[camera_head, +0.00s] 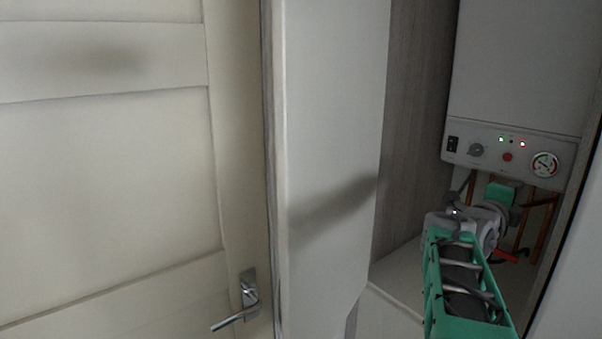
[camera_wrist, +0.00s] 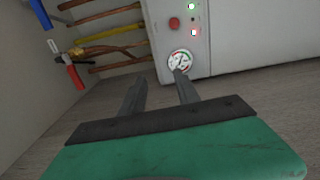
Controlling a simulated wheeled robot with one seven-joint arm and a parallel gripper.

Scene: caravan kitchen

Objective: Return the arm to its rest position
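My gripper (camera_wrist: 160,90) shows in the wrist view as two dark fingers standing apart on a green body. Nothing is between the fingers. In the head view, my green and grey arm reaches from the bottom right into the alcove, below the white boiler (camera_head: 515,90). The gripper's fingers are hidden or too small to make out there. In the wrist view, the fingertips point toward the boiler's panel and its round gauge (camera_wrist: 180,61). I cannot tell whether they touch it.
The boiler's front panel (camera_head: 507,155) has lights, a knob and a red button. Copper pipes and a red-handled valve (camera_head: 504,255) lie below it. A white partition (camera_head: 330,150) stands left of the alcove. A cream door (camera_head: 110,180) with a lever handle (camera_head: 236,318) is at left.

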